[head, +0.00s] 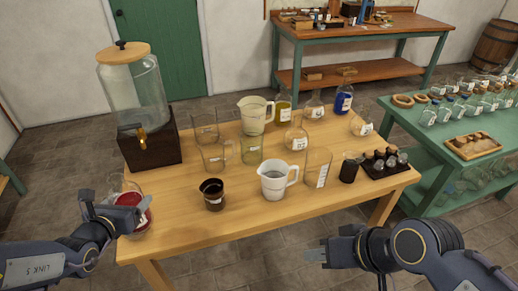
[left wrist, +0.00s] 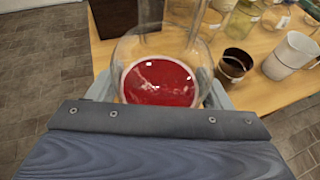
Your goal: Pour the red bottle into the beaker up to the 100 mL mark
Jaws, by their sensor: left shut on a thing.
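A round clear glass vessel with red liquid, the red bottle (head: 143,219), is at the table's left front corner. My left gripper (head: 132,212) is shut on it. In the left wrist view the red bottle (left wrist: 160,80) sits between the fingers, its liquid surface a wide red disc. I cannot tell whether its base touches the table. Clear glass beakers stand on the table: one at the back left (head: 206,130), one in front of it (head: 214,157) and a tall one (head: 318,168) at the front right. Their marks are too small to read. My right gripper (head: 316,255) is empty, in front of the table.
A dark cup (head: 212,195) and a white jug (head: 274,181) stand near the wooden table's (head: 245,205) front. A glass dispenser (head: 135,95) on a dark block stands at the left. A cream jug (head: 253,114), several flasks and a dark vial rack (head: 385,165) fill the back and right.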

